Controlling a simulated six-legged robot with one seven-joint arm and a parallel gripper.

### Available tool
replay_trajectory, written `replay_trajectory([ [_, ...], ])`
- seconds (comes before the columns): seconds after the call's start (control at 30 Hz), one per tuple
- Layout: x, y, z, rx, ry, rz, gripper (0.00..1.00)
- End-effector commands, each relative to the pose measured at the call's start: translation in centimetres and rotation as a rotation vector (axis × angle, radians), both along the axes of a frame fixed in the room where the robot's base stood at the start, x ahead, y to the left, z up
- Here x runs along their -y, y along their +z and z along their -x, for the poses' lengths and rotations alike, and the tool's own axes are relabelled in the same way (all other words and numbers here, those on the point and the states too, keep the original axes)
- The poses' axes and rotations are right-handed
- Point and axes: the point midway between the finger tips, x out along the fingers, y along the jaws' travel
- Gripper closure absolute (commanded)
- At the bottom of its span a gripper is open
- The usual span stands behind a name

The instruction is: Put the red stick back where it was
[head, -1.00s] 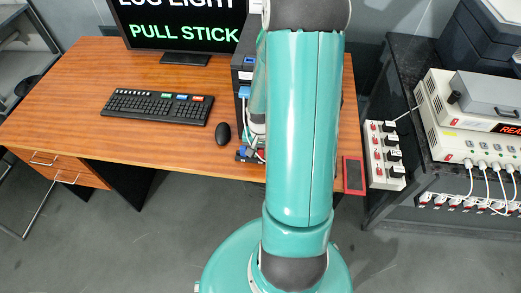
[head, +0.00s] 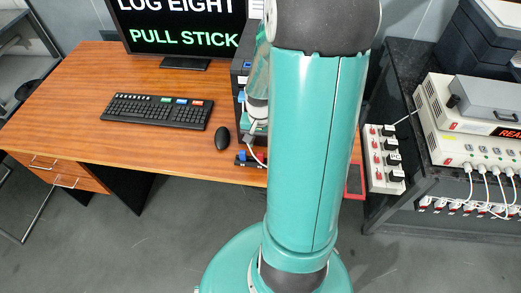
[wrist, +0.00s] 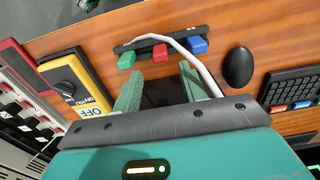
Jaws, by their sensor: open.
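The red stick (wrist: 160,52) sits in the middle of a dark strip (wrist: 140,44), between a green stick (wrist: 126,61) and a blue stick (wrist: 197,46), in the wrist view. In the head view the strip lies near the desk's front edge, with the blue stick (head: 242,156) visible and the rest partly behind my arm. My gripper (wrist: 160,72) is open, its two teal fingers pointing toward the strip with nothing seen held between them. A white cable (wrist: 205,75) curves over the strip and past the right finger.
The monitor (head: 183,28) reads "LOG EIGHT" and "PULL STICK". A mouse (wrist: 238,66) and keyboard (wrist: 292,88) lie to the right in the wrist view. A yellow and black OFF switch (wrist: 72,82) and a red-framed panel (wrist: 14,52) are at left.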

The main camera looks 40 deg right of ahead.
Motion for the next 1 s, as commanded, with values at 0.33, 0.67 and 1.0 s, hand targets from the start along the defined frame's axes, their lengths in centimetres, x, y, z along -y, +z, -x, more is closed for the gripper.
replay_trajectory([
  [0.33, -0.1, 4.6, 0.0, 0.001, 0.002, 0.0, 0.58],
  [0.67, -2.0, 7.4, -0.9, 0.03, 0.084, 0.04, 0.58],
  [1.0, -12.2, 17.5, -1.2, 0.191, 0.458, 0.173, 0.58],
])
